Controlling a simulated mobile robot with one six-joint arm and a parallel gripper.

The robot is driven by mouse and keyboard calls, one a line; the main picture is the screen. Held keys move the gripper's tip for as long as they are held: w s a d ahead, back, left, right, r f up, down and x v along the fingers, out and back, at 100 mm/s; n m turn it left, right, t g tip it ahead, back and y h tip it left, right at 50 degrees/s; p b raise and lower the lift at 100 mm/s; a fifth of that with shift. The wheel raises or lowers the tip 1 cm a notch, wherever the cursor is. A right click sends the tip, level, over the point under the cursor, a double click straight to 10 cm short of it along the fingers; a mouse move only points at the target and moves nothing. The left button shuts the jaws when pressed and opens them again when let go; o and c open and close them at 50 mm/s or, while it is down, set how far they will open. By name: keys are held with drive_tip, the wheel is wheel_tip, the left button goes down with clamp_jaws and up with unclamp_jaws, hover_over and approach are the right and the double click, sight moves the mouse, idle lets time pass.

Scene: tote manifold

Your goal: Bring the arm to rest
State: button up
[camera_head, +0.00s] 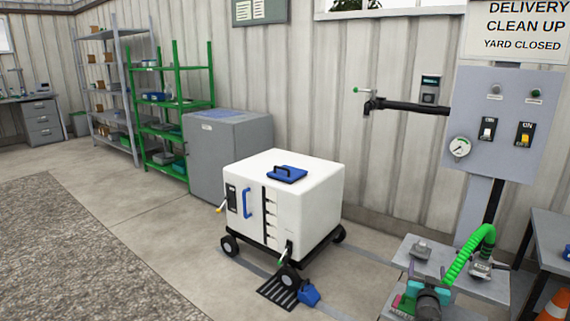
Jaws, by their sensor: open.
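I do not make out my gripper in the head view. A teal and grey device (430,297) shows at the bottom right, cut by the lower edge, with a green coiled hose (466,253) rising behind it. I cannot tell whether that device belongs to my arm. A white wheeled tote (300,197) stands on the floor at the middle. It has a blue lid (287,174) with a dark handle on top and a blue handle (247,202) on its side.
A low grey bench (490,286) stands at the lower right, with an orange cone (555,306) beside it. A control panel (500,115) and a black pipe (410,107) are on the wall. A blue object (309,295) lies beside a floor grate (279,293). Floor at left is clear.

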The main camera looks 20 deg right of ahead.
drive_tip(key=w+a+f+n+y+p, duration=0.15)
drive_tip(key=w+a+f, duration=0.25)
drive_tip(key=a, duration=0.6)
drive_tip(key=w+a+f+n+y+p, duration=0.1)
drive_tip(key=w+a+f+y+p, duration=0.3)
drive_tip(key=a, duration=0.6)
drive_tip(key=s+a+f+n+g+y+p, duration=0.15)
drive_tip(key=a+f, duration=0.35)
drive_tip(key=a, duration=0.5)
drive_tip(key=s+a+f+n+g+y+p, duration=0.1)
drive_tip(key=s+a+f+g+y+p, duration=0.3)
drive_tip(key=a, duration=0.6)
drive_tip(key=s+a+f+n+g+p, duration=0.1)
drive_tip(key=s+a+f+g, duration=0.2)
drive_tip(key=s+a+f, duration=0.35)
drive_tip(key=s+a+f+n+g+p, duration=0.1)
drive_tip(key=s+a+f+g+p, duration=0.15)
drive_tip(key=s+a, duration=0.6)
drive_tip(key=s+a+r+n+g, duration=0.1)
drive_tip(key=s+g, duration=0.6)
drive_tip(key=s, duration=1.2)
drive_tip(key=shift+a+r+n+y, duration=0.15)
drive_tip(key=shift+a+n+y, duration=0.15)
drive_tip(key=shift+a, duration=0.05)
